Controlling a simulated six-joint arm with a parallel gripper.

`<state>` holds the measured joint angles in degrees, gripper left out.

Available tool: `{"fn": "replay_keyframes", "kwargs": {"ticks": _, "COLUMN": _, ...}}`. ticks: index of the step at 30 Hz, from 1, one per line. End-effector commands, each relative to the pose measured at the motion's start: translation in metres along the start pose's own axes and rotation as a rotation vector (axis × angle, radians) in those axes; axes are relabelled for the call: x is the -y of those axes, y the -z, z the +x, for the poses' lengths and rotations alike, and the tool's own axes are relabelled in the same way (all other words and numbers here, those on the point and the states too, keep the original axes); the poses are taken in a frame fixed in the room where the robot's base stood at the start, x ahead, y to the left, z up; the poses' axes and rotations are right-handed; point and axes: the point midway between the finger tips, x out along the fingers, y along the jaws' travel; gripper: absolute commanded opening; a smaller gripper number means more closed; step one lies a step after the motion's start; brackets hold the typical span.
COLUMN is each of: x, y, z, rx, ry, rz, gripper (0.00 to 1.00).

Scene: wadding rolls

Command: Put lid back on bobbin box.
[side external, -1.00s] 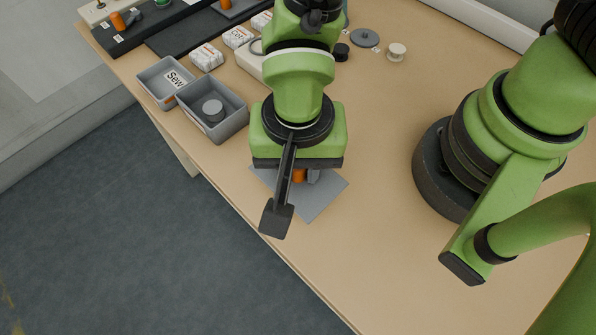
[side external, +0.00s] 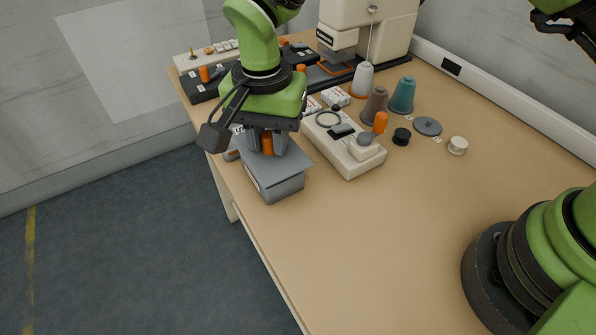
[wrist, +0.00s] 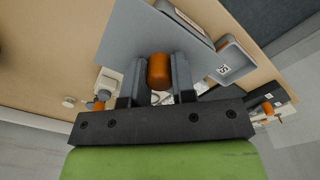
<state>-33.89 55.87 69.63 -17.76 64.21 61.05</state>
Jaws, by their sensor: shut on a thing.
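The lid (side external: 292,163) is a flat grey plate with an orange knob (side external: 267,149). My gripper (side external: 267,143) is shut on the knob and points down. The lid is over the grey bobbin box (side external: 280,189), covering most of its top. I cannot tell whether the lid rests fully on the rim or is slightly above it. The box's inside is hidden. In the wrist view the orange knob (wrist: 160,72) sits between the two fingers, with the grey lid (wrist: 135,40) around it.
A second grey tray with a label (wrist: 236,62) is close beside the box. The table's front edge is close to the box.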

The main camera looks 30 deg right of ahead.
Motion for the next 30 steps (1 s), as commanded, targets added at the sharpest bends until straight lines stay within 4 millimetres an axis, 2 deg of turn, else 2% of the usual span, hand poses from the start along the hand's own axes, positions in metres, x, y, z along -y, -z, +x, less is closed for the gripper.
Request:
{"fn": "replay_keyframes", "kwargs": {"ticks": 3, "x": 0.01, "y": 0.021, "z": -0.001, "rx": 0.002, "ry": 0.004, "rz": 0.009, "gripper": 0.0}}
{"fn": "replay_keyframes", "kwargs": {"ticks": 9, "x": 0.016, "y": 0.037, "z": -0.002, "rx": 0.004, "ry": 0.006, "rz": 0.01, "gripper": 0.0}}
{"fn": "replay_keyframes", "kwargs": {"ticks": 14, "x": 0.016, "y": 0.038, "z": 0.004, "rx": 0.005, "ry": 0.004, "rz": 0.01, "gripper": 0.0}}
{"fn": "replay_keyframes", "kwargs": {"ticks": 24, "x": 0.016, "y": 0.037, "z": 0.035, "rx": 0.005, "ry": 0.005, "rz": 0.01, "gripper": 0.0}}
{"fn": "replay_keyframes", "kwargs": {"ticks": 30, "x": 0.016, "y": 0.037, "z": 0.047, "rx": 0.004, "ry": 0.005, "rz": 0.01, "gripper": 0.0}}
